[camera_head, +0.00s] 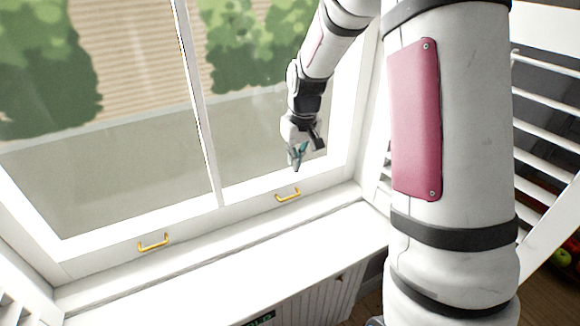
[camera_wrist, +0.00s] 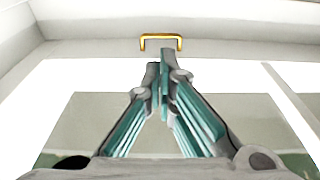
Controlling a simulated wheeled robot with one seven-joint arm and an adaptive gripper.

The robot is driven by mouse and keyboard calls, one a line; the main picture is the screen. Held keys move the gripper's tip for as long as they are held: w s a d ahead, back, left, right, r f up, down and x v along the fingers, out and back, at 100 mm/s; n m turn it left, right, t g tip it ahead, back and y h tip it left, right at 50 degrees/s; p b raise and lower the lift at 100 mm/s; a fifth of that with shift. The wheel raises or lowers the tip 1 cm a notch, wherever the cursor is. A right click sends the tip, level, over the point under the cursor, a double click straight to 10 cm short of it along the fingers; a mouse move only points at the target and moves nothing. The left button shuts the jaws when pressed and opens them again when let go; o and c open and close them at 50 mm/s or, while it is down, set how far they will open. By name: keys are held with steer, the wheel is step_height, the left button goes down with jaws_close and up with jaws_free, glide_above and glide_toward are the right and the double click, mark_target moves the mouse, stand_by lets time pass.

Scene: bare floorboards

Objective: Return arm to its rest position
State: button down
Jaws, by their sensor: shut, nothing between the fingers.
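My gripper (camera_head: 297,165) hangs at the end of my arm in front of the window's right pane, just above the right yellow handle in the head view. In the wrist view, my gripper (camera_wrist: 160,68) shows teal pads, with its fingertips together and nothing between them. The right yellow handle (camera_head: 288,195) sits on the window's lower rail. A yellow handle (camera_wrist: 161,38) also shows just beyond the fingertips in the wrist view, apart from them. My arm's thick white link with a red panel fills the right of the head view.
The white window frame (camera_head: 205,110) stands behind the arm. A second yellow handle (camera_head: 153,242) is on the lower rail to the left. A white sill (camera_head: 215,262) runs below. White slatted shutters (camera_head: 555,135) stand close on the right, with a green fruit (camera_head: 562,258) near the edge.

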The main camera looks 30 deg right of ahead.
steer(key=s+a+r+t, duration=0.1)
steer(key=s+a+r, duration=0.3)
steer(key=s+r, duration=0.3)
steer(key=s+a+r+t, duration=0.1)
steer(key=s+a+r, duration=0.35)
steer(key=r, duration=0.35)
steer(key=s+a+r, duration=0.1)
steer(key=s+r, duration=0.1)
steer(key=s, duration=0.5)
steer(key=s+a+r+t, duration=0.1)
steer(key=s+a, duration=0.1)
steer(key=s, duration=0.6)
steer(key=shift+s+a+r, duration=0.25)
steer(key=shift+a+r, duration=0.05)
steer(key=shift+r, duration=0.1)
